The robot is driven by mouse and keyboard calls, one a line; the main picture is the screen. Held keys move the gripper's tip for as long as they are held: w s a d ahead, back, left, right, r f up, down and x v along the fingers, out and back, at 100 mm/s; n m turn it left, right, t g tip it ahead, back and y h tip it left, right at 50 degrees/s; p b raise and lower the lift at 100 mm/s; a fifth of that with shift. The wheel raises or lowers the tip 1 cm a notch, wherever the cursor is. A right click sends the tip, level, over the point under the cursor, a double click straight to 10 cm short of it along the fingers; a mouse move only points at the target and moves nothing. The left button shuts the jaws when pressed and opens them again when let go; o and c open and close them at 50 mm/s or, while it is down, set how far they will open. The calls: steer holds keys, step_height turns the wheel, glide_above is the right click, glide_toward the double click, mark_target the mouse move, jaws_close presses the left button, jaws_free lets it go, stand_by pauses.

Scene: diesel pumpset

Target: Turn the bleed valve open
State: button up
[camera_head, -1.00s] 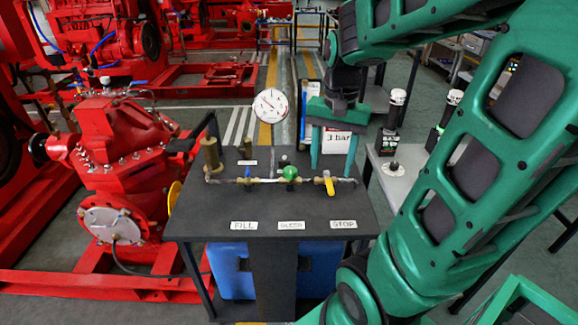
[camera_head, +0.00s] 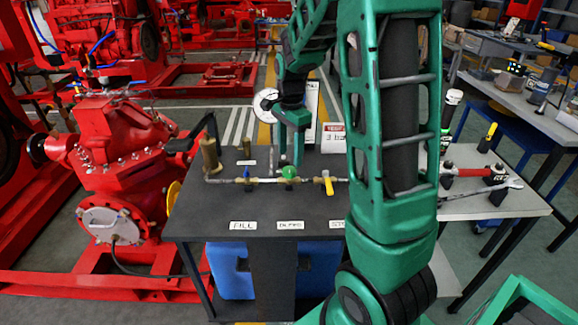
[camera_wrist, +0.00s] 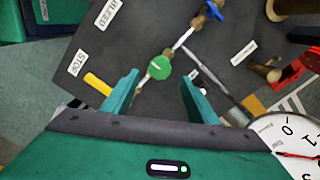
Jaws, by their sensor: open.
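The bleed valve's round green knob (camera_head: 289,171) sits on the brass pipe line in the middle of the dark table, behind the BLEED label (camera_head: 290,225). In the wrist view the green knob (camera_wrist: 159,67) shows just ahead of my fingertips, roughly centred between them. My gripper (camera_head: 291,162) is open and empty, pointing down above and just behind the knob. In the wrist view both fingers of my gripper (camera_wrist: 159,78) stand wide apart. I cannot tell whether a finger touches the knob. The valve body beneath the knob is mostly hidden.
A blue handle (camera_head: 247,172) is left of the knob and a yellow handle (camera_head: 328,183) is right of it. A brass fitting (camera_head: 210,155) stands upright at the left. A pressure gauge (camera_head: 264,103) is behind, partly hidden by my arm.

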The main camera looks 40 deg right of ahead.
mark_target(290, 169)
steer(key=shift+f, duration=2.8)
